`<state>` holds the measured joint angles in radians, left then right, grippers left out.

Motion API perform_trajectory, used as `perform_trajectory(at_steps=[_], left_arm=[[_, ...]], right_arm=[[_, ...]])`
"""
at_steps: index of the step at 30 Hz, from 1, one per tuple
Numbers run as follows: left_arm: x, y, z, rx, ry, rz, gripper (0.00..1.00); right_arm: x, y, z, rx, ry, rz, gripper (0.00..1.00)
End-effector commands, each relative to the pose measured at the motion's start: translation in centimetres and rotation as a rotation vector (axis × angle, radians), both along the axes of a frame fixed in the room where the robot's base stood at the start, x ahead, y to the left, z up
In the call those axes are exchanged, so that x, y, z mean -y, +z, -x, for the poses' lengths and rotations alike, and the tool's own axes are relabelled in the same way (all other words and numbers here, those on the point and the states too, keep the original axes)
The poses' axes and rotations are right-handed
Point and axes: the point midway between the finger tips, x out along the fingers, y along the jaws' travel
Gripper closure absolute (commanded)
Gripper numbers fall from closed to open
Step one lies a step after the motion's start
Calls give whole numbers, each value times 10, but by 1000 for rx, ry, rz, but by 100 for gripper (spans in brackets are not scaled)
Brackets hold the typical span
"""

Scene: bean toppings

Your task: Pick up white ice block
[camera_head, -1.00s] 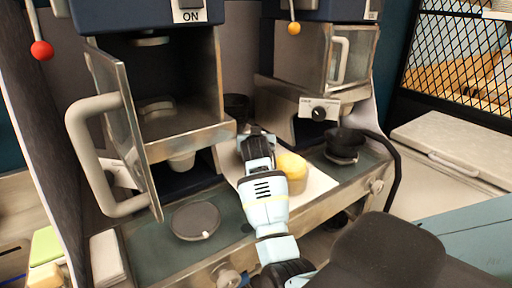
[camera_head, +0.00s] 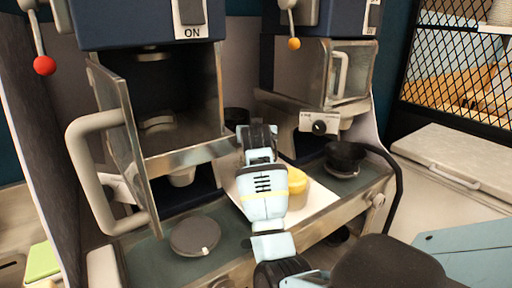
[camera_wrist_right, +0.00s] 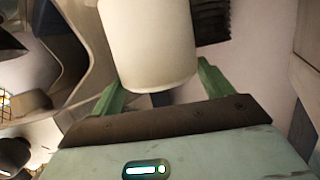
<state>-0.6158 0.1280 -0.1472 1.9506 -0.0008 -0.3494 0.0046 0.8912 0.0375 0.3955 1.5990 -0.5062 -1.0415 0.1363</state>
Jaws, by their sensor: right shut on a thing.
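My right gripper (camera_head: 258,136) is above the white board (camera_head: 318,193) between the two machines, with its back to the head camera. In the right wrist view its two green fingers (camera_wrist_right: 163,92) are shut on a white, rounded block (camera_wrist_right: 150,45), which looks like the white ice block. The block's upper end runs out of that view. The gripper hides the block in the head view. A yellow round block (camera_head: 297,182) stands on the board just right of my right wrist. My left gripper is not in view.
The left machine's metal door (camera_head: 128,150) stands open, its big handle (camera_head: 88,165) sticking out. A grey disc (camera_head: 195,236) lies on the left counter. A black cup (camera_head: 345,154) with a dark hose is at right. A white lidded box (camera_head: 455,155) stands far right.

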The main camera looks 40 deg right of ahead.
Motion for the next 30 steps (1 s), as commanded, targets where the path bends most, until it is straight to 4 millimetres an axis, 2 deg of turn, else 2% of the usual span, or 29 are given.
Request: perform_trajectory(at_steps=[1, 6, 13, 19, 30], left_arm=[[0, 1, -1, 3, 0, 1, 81], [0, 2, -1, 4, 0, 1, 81], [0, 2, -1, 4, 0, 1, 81], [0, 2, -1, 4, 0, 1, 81], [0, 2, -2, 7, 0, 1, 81]], right_arm=[[0, 20, 0, 13, 0, 3, 60], [0, 59, 0, 10, -1, 2, 60], [0, 96, 0, 8, 1, 1, 60], [0, 109, 0, 5, 2, 2, 60], [0, 110, 0, 5, 1, 2, 60]])
